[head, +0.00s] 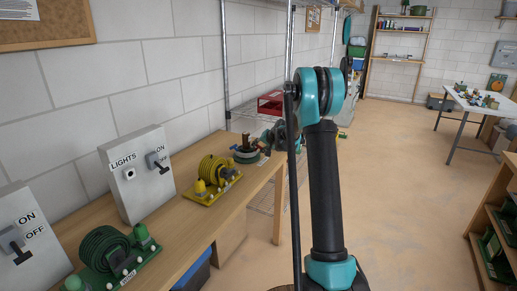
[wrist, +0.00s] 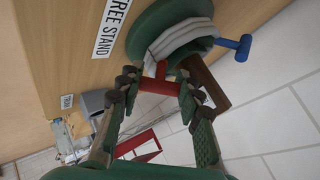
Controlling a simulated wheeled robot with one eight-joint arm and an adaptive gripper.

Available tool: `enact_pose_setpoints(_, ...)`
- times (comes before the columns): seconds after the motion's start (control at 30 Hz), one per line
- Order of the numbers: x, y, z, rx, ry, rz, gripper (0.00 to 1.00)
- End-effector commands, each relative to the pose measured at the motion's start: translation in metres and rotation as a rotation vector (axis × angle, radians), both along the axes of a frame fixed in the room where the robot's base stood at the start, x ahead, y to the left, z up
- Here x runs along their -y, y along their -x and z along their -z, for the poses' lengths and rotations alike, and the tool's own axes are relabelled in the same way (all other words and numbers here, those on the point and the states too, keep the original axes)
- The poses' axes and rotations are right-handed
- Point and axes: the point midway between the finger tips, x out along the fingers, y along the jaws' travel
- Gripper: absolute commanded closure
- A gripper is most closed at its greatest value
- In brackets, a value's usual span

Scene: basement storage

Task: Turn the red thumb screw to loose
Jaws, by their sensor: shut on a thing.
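The red thumb screw (wrist: 159,87) shows in the wrist view as a T, its crossbar lying between my fingertips. My gripper (wrist: 156,90) is shut on it, one finger at each end of the crossbar. The screw belongs to a round green stand (wrist: 150,27) with pale grey layers and a brown part. A blue T-handle (wrist: 235,46) sticks out on the stand's other side. In the head view the stand (head: 245,155) is at the workbench's far end. My gripper (head: 275,137) is beside it there, partly hidden by my arm, so the screw cannot be made out.
The wooden bench (head: 165,218) also holds a yellow reel (head: 213,172), a green reel (head: 105,248) and a LIGHTS switch box (head: 138,172). A wire shelf with a red crate (head: 270,103) stands beyond.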

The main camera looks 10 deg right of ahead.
Motion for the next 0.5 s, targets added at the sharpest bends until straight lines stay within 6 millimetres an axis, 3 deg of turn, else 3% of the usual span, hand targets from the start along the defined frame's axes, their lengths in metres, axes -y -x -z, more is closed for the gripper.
enact_pose_setpoints(0.5,0.0027,0.0000,0.0019,0.244,0.177,-0.383,0.94)
